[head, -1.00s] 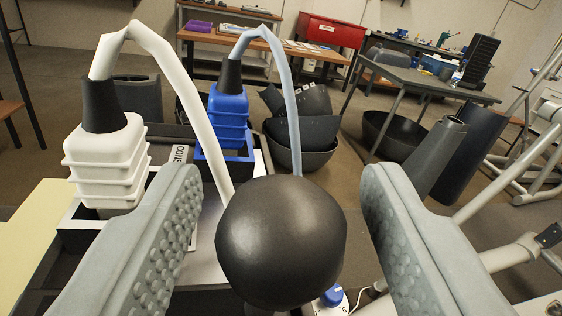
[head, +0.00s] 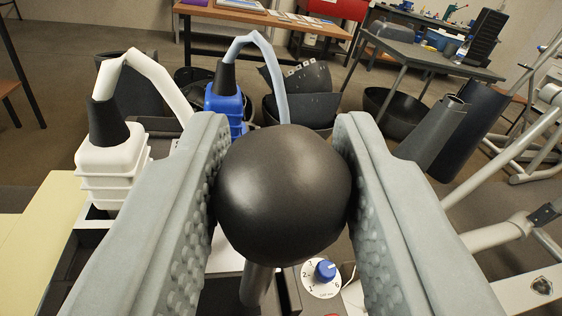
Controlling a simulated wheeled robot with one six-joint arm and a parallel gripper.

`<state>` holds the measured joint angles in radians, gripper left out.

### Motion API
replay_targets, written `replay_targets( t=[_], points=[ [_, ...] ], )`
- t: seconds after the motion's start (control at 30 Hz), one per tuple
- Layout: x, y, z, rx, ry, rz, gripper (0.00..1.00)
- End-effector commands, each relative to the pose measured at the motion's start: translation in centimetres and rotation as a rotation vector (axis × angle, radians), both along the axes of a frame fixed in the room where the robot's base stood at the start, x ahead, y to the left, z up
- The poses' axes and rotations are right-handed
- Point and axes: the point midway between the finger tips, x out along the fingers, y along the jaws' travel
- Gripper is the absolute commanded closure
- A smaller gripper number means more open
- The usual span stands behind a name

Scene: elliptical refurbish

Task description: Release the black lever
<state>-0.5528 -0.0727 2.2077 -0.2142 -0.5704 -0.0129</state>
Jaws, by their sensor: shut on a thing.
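The black lever's round ball knob (head: 283,190) fills the middle of the head view. Its grey shaft (head: 256,285) runs down below the knob into a slot in the panel. My gripper (head: 282,185) has one grey studded finger on each side of the knob, and both fingers touch it. It is shut on the knob. The gripper fingers and knob hide much of the panel.
A blue dial (head: 325,271) sits on the panel just right of the shaft. A white connector (head: 112,160) and a blue connector (head: 226,103) with cables stand at the left behind. Dark bins (head: 300,100) lie on the floor beyond. A grey tube frame (head: 500,160) stands at right.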

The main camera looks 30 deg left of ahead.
Motion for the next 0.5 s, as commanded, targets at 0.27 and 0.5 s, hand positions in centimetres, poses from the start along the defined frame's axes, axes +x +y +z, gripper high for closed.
replay_targets(
  t=[0.27, 0.5],
  points=[
    [0.04, 0.02, 0.56, 0.006, -0.007, 0.000, 0.61],
    [0.03, 0.02, 0.40, 0.004, -0.005, 0.000, 0.48]
  ],
)
